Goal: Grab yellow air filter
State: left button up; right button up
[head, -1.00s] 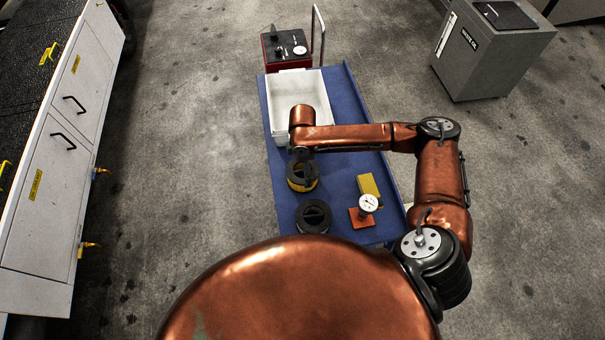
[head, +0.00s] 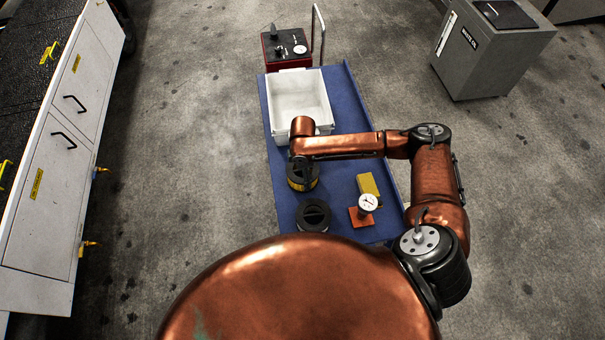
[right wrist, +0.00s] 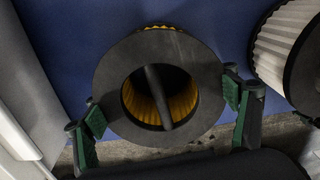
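The yellow air filter (head: 302,184) stands upright on the blue deck, with a dark ring-shaped top and yellow pleats. In the right wrist view its dark ring (right wrist: 112,85) fills the middle, and yellow pleats show inside the hole behind a dark bar. My right gripper (head: 301,163) is right above the filter in the head view, mostly hidden under my wrist. In the right wrist view its two green-padded fingers (right wrist: 163,118) are spread, one on each side of the filter. Whether the pads touch it I cannot tell. My left gripper is out of view.
A second filter (head: 313,228), dark-topped with white pleats (right wrist: 277,38), stands nearby on the blue deck (head: 348,95). A yellow box (head: 368,185) and a dial gauge on an orange base (head: 361,220) lie to the right. A white bin (head: 275,100) stands behind.

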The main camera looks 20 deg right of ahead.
jog(key=c, duration=0.8)
jog(key=shift+c, duration=0.2)
jog(key=shift+r, duration=0.1)
